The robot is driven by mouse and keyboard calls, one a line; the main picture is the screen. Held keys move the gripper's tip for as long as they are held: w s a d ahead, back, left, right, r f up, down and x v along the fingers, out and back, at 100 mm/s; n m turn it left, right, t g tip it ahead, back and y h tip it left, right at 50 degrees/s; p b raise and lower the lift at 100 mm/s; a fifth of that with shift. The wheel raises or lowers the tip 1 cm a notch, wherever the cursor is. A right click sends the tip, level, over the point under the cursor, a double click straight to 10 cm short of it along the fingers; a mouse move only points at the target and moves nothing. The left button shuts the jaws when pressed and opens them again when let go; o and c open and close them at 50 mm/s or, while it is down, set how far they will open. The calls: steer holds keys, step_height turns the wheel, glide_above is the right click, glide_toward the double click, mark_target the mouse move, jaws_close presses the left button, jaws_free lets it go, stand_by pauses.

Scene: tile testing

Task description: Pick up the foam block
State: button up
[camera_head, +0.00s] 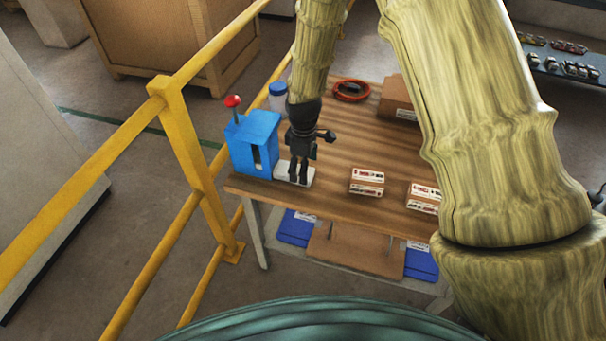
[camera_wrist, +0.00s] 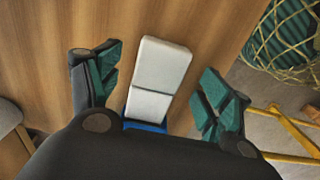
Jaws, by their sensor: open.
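The foam block, a white oblong piece (camera_head: 281,172), lies on the wooden table beside the blue box, near the table's front left part. My gripper (camera_head: 298,178) points down over it and hides part of it. In the wrist view the white foam block (camera_wrist: 164,64) shows between the two teal-padded fingers of my gripper (camera_wrist: 161,68), with a cross line on its surface. The fingers are open, with a gap on each side of the block. I cannot tell how far the fingertips are above the table.
The blue box (camera_head: 252,142) with a red knob stands close left of my gripper. A blue-and-white jar (camera_head: 278,97), red cable coil (camera_head: 351,90) and cardboard box (camera_head: 397,98) stand farther back. White printed packs (camera_head: 367,181) lie to the right. A yellow railing (camera_head: 185,145) runs along the left.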

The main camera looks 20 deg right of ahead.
steer(key=shift+f, duration=1.45)
steer(key=c, duration=0.8)
